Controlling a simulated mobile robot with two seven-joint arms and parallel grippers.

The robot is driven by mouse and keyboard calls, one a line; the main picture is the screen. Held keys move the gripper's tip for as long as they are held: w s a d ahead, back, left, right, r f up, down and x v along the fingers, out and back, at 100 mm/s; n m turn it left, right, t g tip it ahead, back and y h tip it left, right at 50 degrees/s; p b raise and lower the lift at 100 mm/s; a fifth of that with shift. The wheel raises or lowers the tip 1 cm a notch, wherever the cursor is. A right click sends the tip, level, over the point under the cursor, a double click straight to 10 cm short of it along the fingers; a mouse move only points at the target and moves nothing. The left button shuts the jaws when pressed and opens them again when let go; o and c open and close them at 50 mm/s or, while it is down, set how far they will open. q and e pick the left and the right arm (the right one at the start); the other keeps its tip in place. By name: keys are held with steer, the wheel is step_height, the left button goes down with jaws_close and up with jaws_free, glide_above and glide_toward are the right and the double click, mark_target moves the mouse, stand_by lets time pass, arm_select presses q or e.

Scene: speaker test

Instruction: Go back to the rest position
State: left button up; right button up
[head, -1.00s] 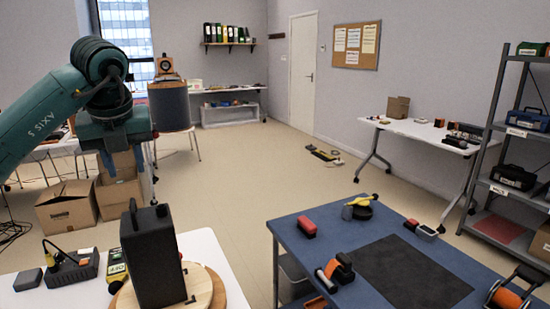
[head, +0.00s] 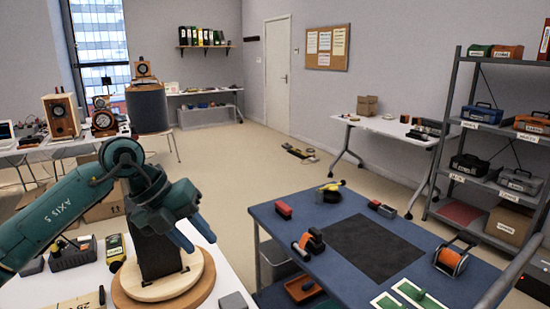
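My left arm comes in from the left, and its teal gripper (head: 200,243) hangs over the near white table, by the upper right of the black speaker box (head: 158,262). The speaker stands upright on a round wooden turntable (head: 196,283). My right gripper is not in view.
A blue table (head: 285,235) with a dark mat (head: 372,247), red blocks and an orange cable reel (head: 450,260) stands to the right. A grey shelf rack (head: 442,170) stands at the far right. Open floor (head: 265,165) lies behind the tables.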

arm_select(q)
steer(key=s+d+f+g+h+p, duration=0.1)
steer(key=s+d+h, duration=0.3)
steer(key=d+h, duration=0.25)
steer(key=s+d+g+h+p, duration=0.1)
steer(key=s+d+h, duration=0.45)
steer(key=d, duration=0.25)
steer(key=a+f+n+t+y+p, duration=0.1)
steer(key=a+f+n+t+y, duration=0.55)
steer(key=n, duration=0.75)
steer(key=a+f+n+t+y+p, duration=0.1)
steer(key=a+f+n+t+y, duration=0.2)
steer(key=f+n+t, duration=0.65)
steer(key=s+a+f+n+g+y, duration=0.2)
steer(key=s+f+n, duration=0.2)
steer(key=s+f, duration=0.1)
steer(key=s+a+f+n+g+y, duration=0.2)
steer(key=s+f+n+g, duration=0.1)
steer(key=s+f, duration=0.3)
steer(key=shift+s+a+n+y, duration=0.25)
steer(key=shift+s+n+y, duration=0.1)
steer(key=shift+s+n, duration=0.55)
steer(key=shift+f, duration=0.1)
